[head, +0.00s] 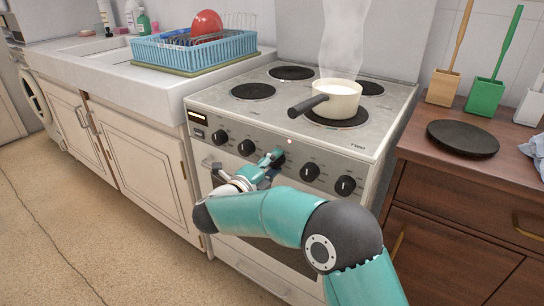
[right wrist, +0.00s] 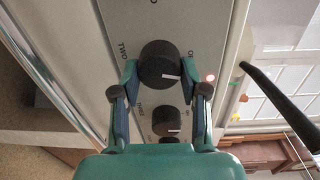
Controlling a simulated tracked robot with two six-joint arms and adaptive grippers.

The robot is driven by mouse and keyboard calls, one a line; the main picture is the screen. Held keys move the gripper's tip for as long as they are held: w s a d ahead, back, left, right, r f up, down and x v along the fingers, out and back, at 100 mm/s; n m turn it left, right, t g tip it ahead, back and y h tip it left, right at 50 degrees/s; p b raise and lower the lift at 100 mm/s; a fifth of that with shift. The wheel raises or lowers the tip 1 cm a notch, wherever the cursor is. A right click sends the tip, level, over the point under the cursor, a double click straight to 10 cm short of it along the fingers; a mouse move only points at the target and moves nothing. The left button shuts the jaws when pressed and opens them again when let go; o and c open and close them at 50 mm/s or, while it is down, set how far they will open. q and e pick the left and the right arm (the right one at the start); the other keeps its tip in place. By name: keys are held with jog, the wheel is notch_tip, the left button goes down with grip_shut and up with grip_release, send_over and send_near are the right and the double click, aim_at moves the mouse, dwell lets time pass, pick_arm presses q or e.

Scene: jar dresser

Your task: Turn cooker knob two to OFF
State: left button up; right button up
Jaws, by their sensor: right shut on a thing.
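The cooker (head: 225,105) has a row of black knobs along its front panel. My right gripper (head: 273,158) is at the middle of that row, and its fingers largely hide the knob there. In the right wrist view, my right gripper (right wrist: 165,78) is shut on a black knob (right wrist: 158,60), one finger on each side. The lettering TWO stands to the left of this knob. Its white mark points to the picture's right; a small, hardly legible label is just above right of it. My left gripper is not in view.
A neighbouring knob (right wrist: 167,122) sits between the finger bases. A red light (right wrist: 211,78) is lit beside the held knob. On the hob, a steaming pan (head: 338,100) stands with its handle pointing left toward the front. A blue dish rack (head: 190,55) stands left.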

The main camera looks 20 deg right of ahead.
jog(key=shift+w+a+r+n+p, duration=0.1)
jog(key=shift+r+n+p, duration=0.05)
jog(key=shift+n+p, duration=1.1)
jog(key=shift+n, duration=0.25)
jog(key=o, duration=1.1)
jog(key=shift+f, duration=0.2)
jog(key=shift+o, duration=0.2)
jog(key=v, duration=1.2)
